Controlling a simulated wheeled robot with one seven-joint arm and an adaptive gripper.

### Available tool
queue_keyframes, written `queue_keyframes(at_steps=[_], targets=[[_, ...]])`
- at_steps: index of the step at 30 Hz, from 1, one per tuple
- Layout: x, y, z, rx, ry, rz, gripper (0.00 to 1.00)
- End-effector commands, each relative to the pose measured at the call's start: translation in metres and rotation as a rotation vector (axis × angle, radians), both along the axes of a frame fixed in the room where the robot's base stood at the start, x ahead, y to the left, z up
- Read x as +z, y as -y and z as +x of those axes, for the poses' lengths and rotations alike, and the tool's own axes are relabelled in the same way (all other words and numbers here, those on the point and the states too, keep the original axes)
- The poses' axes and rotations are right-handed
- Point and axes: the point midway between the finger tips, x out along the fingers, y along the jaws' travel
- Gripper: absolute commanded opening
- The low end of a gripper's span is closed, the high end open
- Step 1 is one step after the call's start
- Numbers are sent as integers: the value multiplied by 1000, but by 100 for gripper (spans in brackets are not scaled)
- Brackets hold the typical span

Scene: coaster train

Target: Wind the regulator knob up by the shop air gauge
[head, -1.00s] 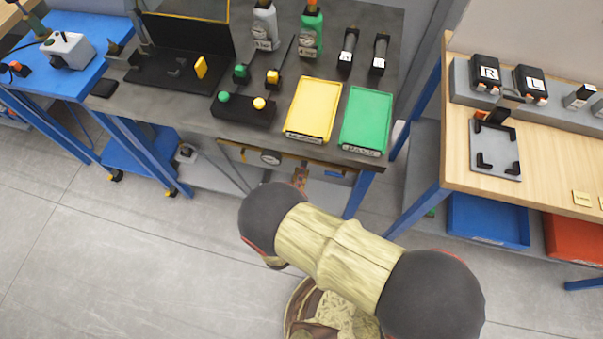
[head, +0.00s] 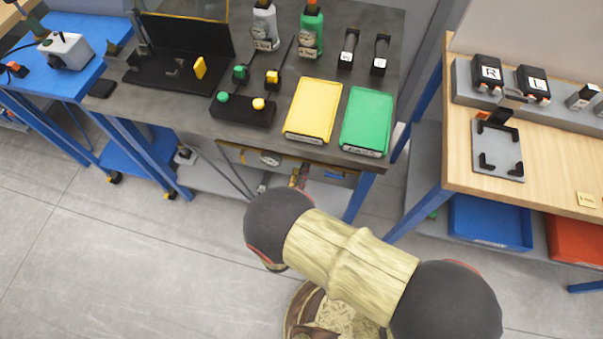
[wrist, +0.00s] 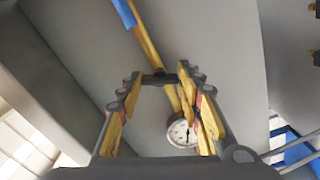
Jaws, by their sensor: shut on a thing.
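The shop air gauge (head: 270,158), a round white dial, sits under the front edge of the grey bench in the head view. In the wrist view the gauge (wrist: 181,133) shows beside the right finger, partly covered by it; its reading is too small to tell. My gripper (wrist: 157,82) has its yellow-padded fingers spread around a small dark piece at the fingertips, which I take for the regulator knob (wrist: 157,77). Its shape and turn are hard to make out. In the head view my arm hides most of my gripper.
A yellow pipe (wrist: 147,40) with a blue part runs past the fingertips. The bench top (head: 190,112) overhangs this spot and carries a yellow tray (head: 313,108) and a green tray (head: 366,120). A wooden-topped bench (head: 555,190) stands right. The floor at left is clear.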

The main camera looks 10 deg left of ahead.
Motion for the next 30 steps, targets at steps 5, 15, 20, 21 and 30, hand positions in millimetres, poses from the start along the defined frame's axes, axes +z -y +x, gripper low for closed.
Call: queue_keyframes(at_steps=[5,15,20,21,30], targets=[[-2,1,0,0,-3,-3,43],[-1,0,0,0,-1,-2,55],[0,0,-1,0,-1,-2,55],[0,0,-2,1,-1,-2,55],[-1,-4,-37,6,-1,-3,55]])
